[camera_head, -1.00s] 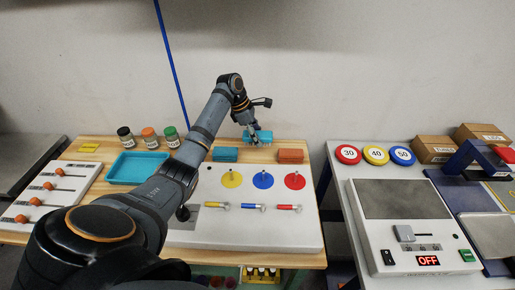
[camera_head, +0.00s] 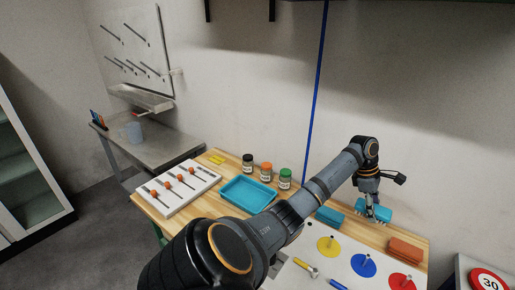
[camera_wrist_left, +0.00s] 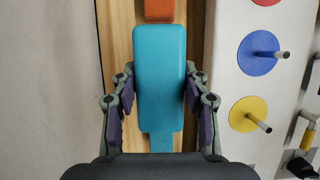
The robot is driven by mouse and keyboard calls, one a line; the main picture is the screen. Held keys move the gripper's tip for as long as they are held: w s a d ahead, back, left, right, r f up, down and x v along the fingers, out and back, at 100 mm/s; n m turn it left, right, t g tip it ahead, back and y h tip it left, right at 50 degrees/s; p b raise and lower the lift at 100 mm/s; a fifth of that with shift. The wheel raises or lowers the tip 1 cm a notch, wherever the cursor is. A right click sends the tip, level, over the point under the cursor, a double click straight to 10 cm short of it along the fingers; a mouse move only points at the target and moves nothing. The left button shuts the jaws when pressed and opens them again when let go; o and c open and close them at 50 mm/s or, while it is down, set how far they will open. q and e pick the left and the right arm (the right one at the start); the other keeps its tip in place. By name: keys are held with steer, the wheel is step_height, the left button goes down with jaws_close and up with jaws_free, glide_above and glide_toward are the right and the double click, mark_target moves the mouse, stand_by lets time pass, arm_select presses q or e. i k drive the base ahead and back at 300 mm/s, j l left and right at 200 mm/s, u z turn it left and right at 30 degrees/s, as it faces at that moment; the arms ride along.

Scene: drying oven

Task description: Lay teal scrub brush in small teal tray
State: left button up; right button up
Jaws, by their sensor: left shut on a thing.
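The teal scrub brush (camera_head: 379,213) is in my left gripper (camera_head: 371,216), at the back right of the wooden table. In the left wrist view my left gripper (camera_wrist_left: 158,98) has a finger on each long side of the brush (camera_wrist_left: 160,60). The brush appears to be above the table, with pale bristles at its underside. The small teal tray (camera_head: 232,205) lies flat and empty to the left, in front of the jars, well apart from the brush. My right gripper is not in view.
A teal block (camera_head: 329,216) and an orange block (camera_head: 405,251) lie on either side below the held brush. Three jars (camera_head: 266,172) stand behind the tray. A white board with coloured discs (camera_head: 328,246) and a white slider board (camera_head: 178,187) flank the tray.

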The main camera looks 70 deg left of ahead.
mark_target(240, 192)
steer(key=l+u, duration=0.2)
steer(key=u, duration=1.55)
steer(key=i+l, duration=0.05)
